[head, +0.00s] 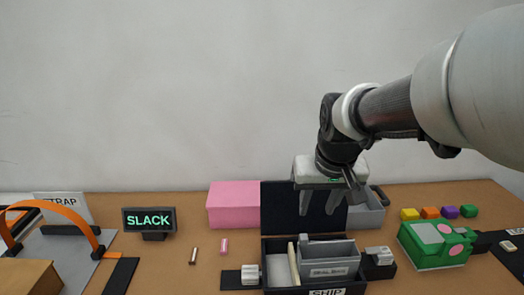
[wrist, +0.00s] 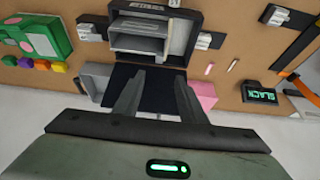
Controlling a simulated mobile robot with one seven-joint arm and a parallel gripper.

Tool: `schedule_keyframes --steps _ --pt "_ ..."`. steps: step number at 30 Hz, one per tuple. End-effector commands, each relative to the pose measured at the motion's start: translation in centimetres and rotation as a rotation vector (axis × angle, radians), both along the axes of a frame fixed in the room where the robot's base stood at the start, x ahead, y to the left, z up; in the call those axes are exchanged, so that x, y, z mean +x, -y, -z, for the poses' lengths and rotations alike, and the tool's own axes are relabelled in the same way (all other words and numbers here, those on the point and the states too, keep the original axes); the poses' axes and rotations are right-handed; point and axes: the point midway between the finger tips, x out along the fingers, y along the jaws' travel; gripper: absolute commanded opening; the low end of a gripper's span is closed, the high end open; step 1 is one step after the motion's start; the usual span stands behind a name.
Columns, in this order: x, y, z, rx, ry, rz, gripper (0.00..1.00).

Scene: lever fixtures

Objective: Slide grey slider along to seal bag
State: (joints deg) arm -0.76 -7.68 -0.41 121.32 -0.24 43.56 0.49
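My gripper (head: 319,206) is open and empty, its two fingers pointing down in front of the raised black lid of a case. In the wrist view the open fingers (wrist: 158,84) show over the dark lid. The black case (head: 313,291), labelled SHIP, stands open at the front middle. A grey item (head: 328,252) with a small label lies inside it; I cannot tell whether it is the bag. Pale grey blocks sit on black plates left (head: 250,273) and right (head: 379,255) of the case. I cannot tell which piece is the grey slider.
A pink box (head: 233,205) stands behind the case. A green piece with pink spots (head: 436,244) and several coloured cubes (head: 430,212) lie right. A SLACK sign (head: 149,220) and an orange strap fixture (head: 65,212) are left. Bare table shows left of the case.

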Motion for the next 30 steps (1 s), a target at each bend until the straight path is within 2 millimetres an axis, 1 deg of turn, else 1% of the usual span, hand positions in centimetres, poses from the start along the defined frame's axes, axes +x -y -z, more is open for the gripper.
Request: schedule_keyframes --steps 1,3,8,11,14,24,30 --pt "0.5 0.0 0.7 0.0 -0.003 0.0 0.38" --pt "1.0 0.0 1.0 0.0 -0.004 0.0 0.38" --pt "1.5 0.0 1.7 0.0 -0.007 0.0 0.38" --pt "1.9 0.0 2.9 0.0 -0.009 0.0 0.38" --pt "2.6 0.0 4.7 0.0 -0.011 0.0 0.38" --pt "5.4 0.0 11.7 0.0 -0.012 0.0 0.38" --pt "6.9 0.0 15.0 0.0 -0.009 0.0 0.38"
